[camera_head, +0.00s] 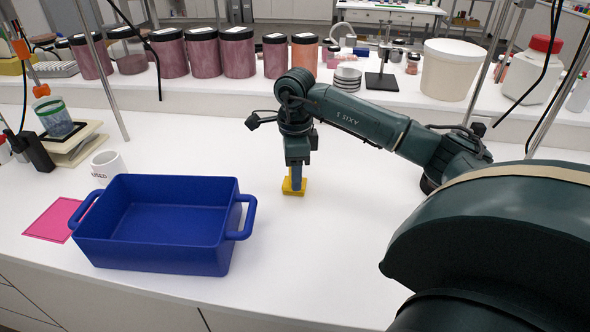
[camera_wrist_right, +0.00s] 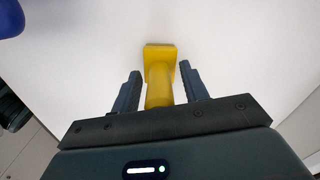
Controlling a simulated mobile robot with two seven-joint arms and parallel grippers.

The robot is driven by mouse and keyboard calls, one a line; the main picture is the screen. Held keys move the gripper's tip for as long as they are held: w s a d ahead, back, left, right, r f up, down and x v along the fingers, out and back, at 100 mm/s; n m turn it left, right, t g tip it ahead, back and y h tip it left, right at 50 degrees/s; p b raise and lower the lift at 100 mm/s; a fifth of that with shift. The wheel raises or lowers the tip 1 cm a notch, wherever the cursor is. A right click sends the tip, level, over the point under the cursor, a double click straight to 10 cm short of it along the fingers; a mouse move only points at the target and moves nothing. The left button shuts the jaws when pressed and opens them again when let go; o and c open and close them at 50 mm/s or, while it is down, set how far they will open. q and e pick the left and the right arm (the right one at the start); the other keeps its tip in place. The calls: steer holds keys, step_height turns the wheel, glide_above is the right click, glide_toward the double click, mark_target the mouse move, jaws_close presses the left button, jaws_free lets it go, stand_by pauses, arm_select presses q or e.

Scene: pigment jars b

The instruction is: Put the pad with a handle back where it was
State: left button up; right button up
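The pad with a handle is yellow, with a small square base (camera_head: 293,192) standing on the white bench to the right of the blue tub. In the right wrist view its handle (camera_wrist_right: 159,88) rises between the fingers of my right gripper (camera_wrist_right: 160,69), with a gap on each side. My right gripper (camera_head: 297,177) points straight down over the pad and is open around the handle. In the head view the gripper hides most of the handle. My left gripper is not in view.
A blue tub (camera_head: 236,215) with side handles stands left of the pad. A pink mat (camera_head: 52,220) lies partly behind its left side, and a white mug (camera_head: 108,166) stands behind it. Lidded pigment jars (camera_head: 238,55) line the back. The bench front centre is clear.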

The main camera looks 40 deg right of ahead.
step_height(320, 180, up, 12)
steer(key=shift+r+p, duration=0.2)
steer(key=shift+p, duration=0.35)
stand_by(0.6)
